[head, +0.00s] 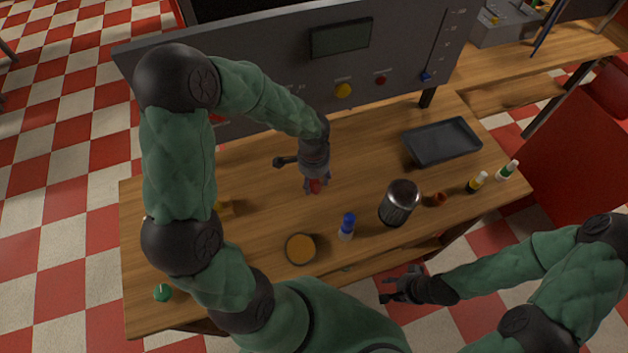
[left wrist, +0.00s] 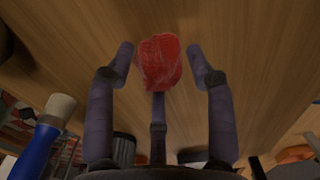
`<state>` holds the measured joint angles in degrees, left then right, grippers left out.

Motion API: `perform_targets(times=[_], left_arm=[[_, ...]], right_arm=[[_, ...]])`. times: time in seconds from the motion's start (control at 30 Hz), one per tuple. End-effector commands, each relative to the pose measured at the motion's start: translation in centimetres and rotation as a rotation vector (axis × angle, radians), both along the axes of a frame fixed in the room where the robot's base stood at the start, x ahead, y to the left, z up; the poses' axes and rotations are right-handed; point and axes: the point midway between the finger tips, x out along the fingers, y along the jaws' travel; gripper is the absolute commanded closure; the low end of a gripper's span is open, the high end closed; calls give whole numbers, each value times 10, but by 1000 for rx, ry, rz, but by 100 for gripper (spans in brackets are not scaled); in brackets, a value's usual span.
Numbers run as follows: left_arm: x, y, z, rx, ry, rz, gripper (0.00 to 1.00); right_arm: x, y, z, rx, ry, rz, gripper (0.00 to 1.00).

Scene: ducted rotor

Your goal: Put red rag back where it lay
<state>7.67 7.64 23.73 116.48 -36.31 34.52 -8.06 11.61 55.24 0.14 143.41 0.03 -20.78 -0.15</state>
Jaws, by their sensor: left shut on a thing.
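The red rag (left wrist: 158,62) is a crumpled bundle between the fingertips of my left gripper (left wrist: 160,68) in the left wrist view. In the head view a bit of the rag (head: 315,187) shows under my left gripper (head: 317,184), over the middle of the wooden workbench (head: 255,165). My left gripper is shut on the rag. Whether the rag touches the bench top is hard to tell. My right gripper (head: 398,286) is empty, with its fingers apart, off the bench's front edge.
A blue-capped bottle (head: 347,227), a dark metal cylinder (head: 399,203) and a round orange-topped thing (head: 300,249) stand in front of the left gripper. A dark tray (head: 441,142) lies at right. A grey panel (head: 300,60) stands behind. Small bottles (head: 477,182) stand near the right edge.

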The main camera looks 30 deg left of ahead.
Motion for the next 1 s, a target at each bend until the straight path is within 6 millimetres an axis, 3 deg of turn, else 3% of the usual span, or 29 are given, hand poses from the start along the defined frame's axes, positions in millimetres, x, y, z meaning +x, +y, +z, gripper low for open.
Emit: perform_targets(times=[0.1,0.13,0.2,0.23,0.67,1.0], left_arm=[[-1,-1,-2,-2,3,-1,87],[-1,-1,-2,-2,4,-2,43],[-2,-1,-2,-2,4,-2,23],[-1,-1,-2,-2,4,-2,19],[-1,-1,4,-1,2,-1,19],[0,-1,65,-1,-2,-1,19]], right_arm=[[0,0,0,0,0,0,60],[0,0,0,0,0,0,60],[0,0,0,0,0,0,60],[0,0,0,0,0,0,60],[0,0,2,0,0,0,60],[0,0,22,0,0,0,60]])
